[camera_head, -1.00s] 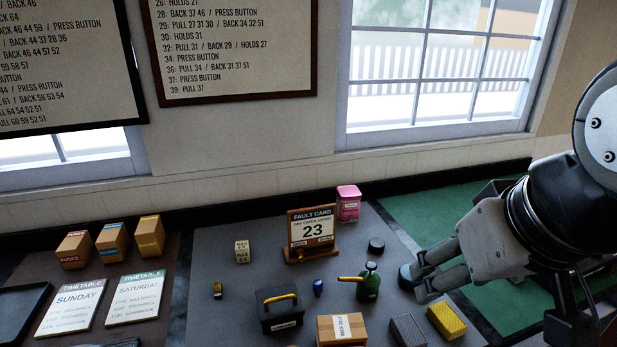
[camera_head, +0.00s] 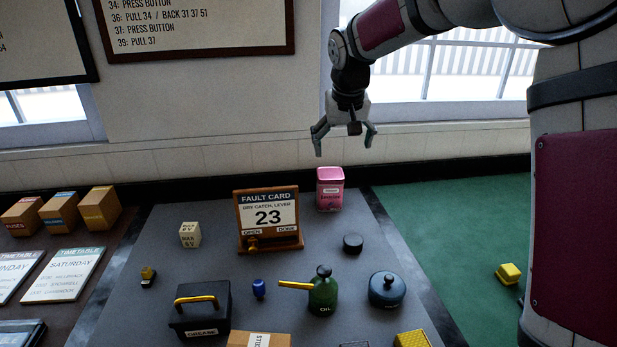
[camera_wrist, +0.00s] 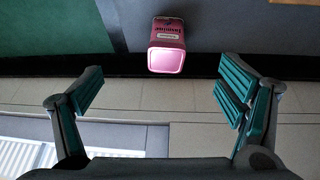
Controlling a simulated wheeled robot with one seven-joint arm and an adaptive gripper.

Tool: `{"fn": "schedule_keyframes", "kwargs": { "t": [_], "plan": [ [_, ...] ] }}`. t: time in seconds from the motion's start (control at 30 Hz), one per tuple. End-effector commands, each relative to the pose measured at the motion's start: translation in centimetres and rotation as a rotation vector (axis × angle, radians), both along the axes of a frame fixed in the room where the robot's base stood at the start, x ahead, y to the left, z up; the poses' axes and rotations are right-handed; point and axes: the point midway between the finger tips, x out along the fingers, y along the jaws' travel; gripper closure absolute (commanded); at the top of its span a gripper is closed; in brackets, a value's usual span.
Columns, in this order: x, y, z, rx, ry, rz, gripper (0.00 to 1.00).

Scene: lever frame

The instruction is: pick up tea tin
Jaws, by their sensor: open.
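The tea tin (camera_head: 330,189) is a pink, upright box with a label, standing at the back right corner of the grey mat, close to the wall. It also shows in the wrist view (camera_wrist: 167,46), at the top middle, with its light pink top facing the camera. My gripper (camera_head: 343,147) is open and empty, pointing down above the tin in the head view. In the wrist view its two fingers (camera_wrist: 160,92) are spread wide, and the tin lies beyond them, between their lines and not touched.
A fault card stand (camera_head: 268,219) stands just left of the tin. A black round puck (camera_head: 352,243), a green oil can (camera_head: 322,292) and a dark blue lidded pot (camera_head: 387,289) are in front. The wall is close behind. The green surface (camera_head: 430,215) to the right is mostly clear.

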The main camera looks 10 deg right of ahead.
Motion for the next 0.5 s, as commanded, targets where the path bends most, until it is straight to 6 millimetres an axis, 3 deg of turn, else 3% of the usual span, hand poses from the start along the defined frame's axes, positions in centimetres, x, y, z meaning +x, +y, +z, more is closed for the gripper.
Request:
{"fn": "schedule_keyframes", "kwargs": {
  "t": [0.03, 0.2, 0.5],
  "plan": [
    [2.3, -0.2, -2.3, 0.014, 0.007, -0.009, 0.12],
    [6.5, -0.5, -6.1, 0.048, 0.008, -0.033, 0.12],
    [8.9, -0.7, -9.5, 0.064, 0.010, -0.045, 0.12]
  ]
}}
